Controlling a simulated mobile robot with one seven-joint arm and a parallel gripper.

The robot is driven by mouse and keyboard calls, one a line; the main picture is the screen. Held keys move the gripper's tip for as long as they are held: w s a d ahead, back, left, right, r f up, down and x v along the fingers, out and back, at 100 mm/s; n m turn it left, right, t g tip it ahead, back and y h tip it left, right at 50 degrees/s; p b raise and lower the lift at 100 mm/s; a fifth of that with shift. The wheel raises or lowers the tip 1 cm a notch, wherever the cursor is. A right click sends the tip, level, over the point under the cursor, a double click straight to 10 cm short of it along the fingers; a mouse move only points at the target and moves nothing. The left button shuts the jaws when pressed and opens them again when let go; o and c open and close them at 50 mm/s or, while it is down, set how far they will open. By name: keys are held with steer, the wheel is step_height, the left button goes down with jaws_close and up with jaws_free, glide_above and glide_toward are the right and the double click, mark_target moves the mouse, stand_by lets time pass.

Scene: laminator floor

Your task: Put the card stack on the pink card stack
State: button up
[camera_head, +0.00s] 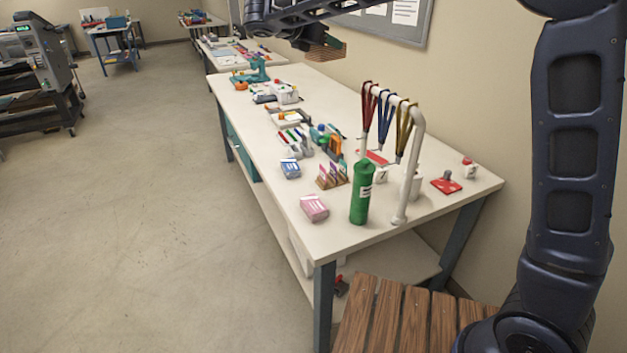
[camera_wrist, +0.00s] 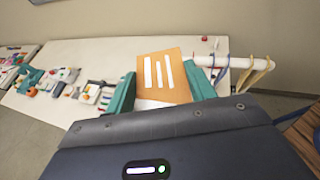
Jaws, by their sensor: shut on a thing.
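My gripper (camera_wrist: 163,92) is shut on an orange-brown card stack (camera_wrist: 160,68) with white stripes on its face; the teal fingers press on its two sides in the wrist view. In the head view the held card stack (camera_head: 325,50) hangs high at the top, above the far part of the bench and clear of it. The pink card stack (camera_head: 314,208) lies flat on the bench near its left front edge. It is not to be made out in the wrist view. Nothing is seen lying on top of it.
On the bench (camera_head: 351,240), a green cylinder (camera_head: 361,193) and a white rack with hanging lanyards (camera_head: 415,150) stand right of the pink stack. A blue card stack (camera_head: 290,168) and a wooden card holder (camera_head: 332,177) lie behind it. Bare bench surrounds its left and front.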

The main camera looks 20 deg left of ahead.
mark_target(317, 50)
steer(key=shift+n+t+y, duration=0.3)
steer(key=shift+n+y, duration=0.1)
steer(key=s, duration=0.2)
steer(key=s+a, duration=0.1)
steer(key=s, duration=0.3)
steer(key=shift+s+a+f, duration=0.15)
steer(key=shift+s+f, duration=0.1)
steer(key=shift+s, duration=0.15)
step_height(317, 50, down, 46)
steer(key=shift+w+r, duration=0.15)
steer(key=shift+r, duration=0.1)
steer(key=shift+f, duration=0.15)
steer(key=o, duration=0.9)
steer(key=shift+o, duration=0.9)
steer(key=shift+r, duration=0.2)
steer(key=v, duration=1.2)
